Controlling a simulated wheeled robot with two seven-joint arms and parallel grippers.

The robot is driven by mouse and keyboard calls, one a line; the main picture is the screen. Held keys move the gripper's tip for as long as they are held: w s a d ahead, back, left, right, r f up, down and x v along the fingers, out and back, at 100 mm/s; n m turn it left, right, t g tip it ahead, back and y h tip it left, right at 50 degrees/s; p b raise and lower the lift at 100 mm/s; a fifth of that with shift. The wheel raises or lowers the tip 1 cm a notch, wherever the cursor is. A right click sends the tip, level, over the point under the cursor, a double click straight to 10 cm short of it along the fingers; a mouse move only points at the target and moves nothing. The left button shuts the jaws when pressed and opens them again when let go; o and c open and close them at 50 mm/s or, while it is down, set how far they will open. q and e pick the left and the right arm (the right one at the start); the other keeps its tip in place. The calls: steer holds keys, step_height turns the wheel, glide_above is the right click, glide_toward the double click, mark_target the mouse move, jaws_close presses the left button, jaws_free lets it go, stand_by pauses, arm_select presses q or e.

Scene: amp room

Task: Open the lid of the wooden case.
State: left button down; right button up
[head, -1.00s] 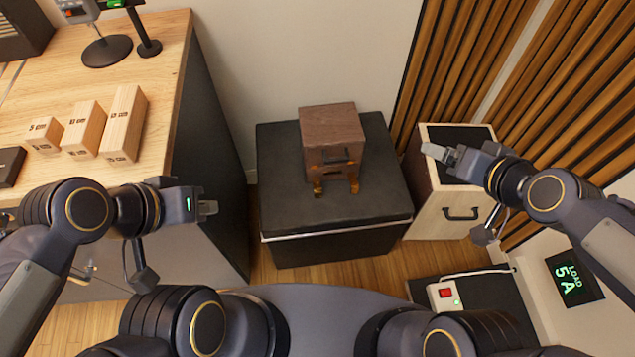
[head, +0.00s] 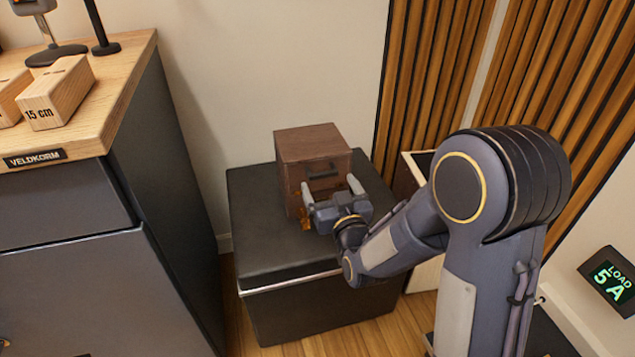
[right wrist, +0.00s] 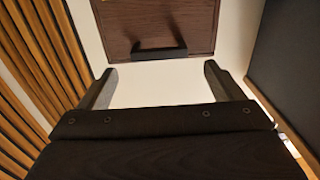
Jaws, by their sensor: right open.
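The wooden case (head: 312,146) is a dark brown box on a black padded chest, with its lid down. A dark handle (head: 322,172) sits on its front face, and brass-coloured parts show low at its front, partly hidden by my gripper. My right gripper (head: 332,192) is open just in front of the case's front face, its fingers pointing at it. In the right wrist view the case front (right wrist: 185,22) and the dark handle (right wrist: 158,51) lie ahead, beyond the two spread, empty fingers. My left gripper is not in view.
The black chest (head: 255,235) has free top around the case. A grey cabinet with a wooden top (head: 120,100) stands at the left. Wooden slats (head: 430,80) and an open-topped box (head: 412,165) are at the right.

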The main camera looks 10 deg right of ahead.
mark_target(324, 175)
steer(key=w+b, duration=0.1)
steer(key=w, duration=0.4)
steer(key=shift+w+a, duration=0.1)
steer(key=shift+w, duration=0.25)
